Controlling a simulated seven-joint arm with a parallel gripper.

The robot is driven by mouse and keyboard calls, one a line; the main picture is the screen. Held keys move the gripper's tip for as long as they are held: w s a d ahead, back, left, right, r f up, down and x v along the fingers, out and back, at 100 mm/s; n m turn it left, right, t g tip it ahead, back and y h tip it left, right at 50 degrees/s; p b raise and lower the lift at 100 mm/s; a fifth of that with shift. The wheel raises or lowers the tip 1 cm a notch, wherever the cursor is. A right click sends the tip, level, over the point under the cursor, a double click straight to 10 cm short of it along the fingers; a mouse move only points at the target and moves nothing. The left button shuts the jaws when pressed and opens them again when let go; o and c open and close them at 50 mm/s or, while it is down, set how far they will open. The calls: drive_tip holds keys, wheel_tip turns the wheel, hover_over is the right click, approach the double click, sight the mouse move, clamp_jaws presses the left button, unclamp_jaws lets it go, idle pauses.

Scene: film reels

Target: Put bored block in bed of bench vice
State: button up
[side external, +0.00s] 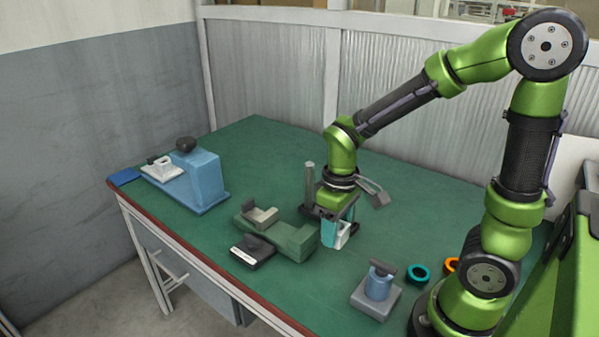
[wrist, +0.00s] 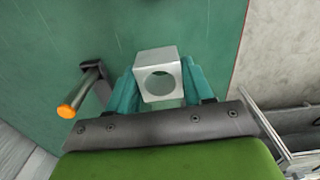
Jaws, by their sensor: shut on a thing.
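The bored block (wrist: 157,58) is a pale grey cube with a round hole through it, seen clearly in the wrist view. My gripper (side external: 338,229) is shut on it, with a teal finger on each side. In the side view the block (side external: 342,236) shows as a whitish piece between the fingers, low over the table; I cannot tell whether it touches the table. The bench vice (side external: 294,241) appears to be the green body with pale grey jaws, just left of my gripper. The open bed between its jaws is partly visible.
A dark stand with a white label (side external: 254,251) sits in front of the vice. A blue machine (side external: 205,181) stands at the far left. A blue-grey cylinder on a grey base (side external: 376,298) and a teal ring (side external: 418,274) lie right. A post (side external: 309,177) stands behind my gripper.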

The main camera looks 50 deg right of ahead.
drive_tip(key=s+f, duration=0.1)
hover_over(284, 233)
wheel_tip(284, 233, down, 2)
drive_tip(key=shift+w+f+m, duration=0.1)
drive_tip(key=shift+m, duration=0.2)
drive_tip(key=shift+f, duration=1.7)
drive_tip(key=shift+f, duration=0.1)
drive_tip(key=o, duration=1.1)
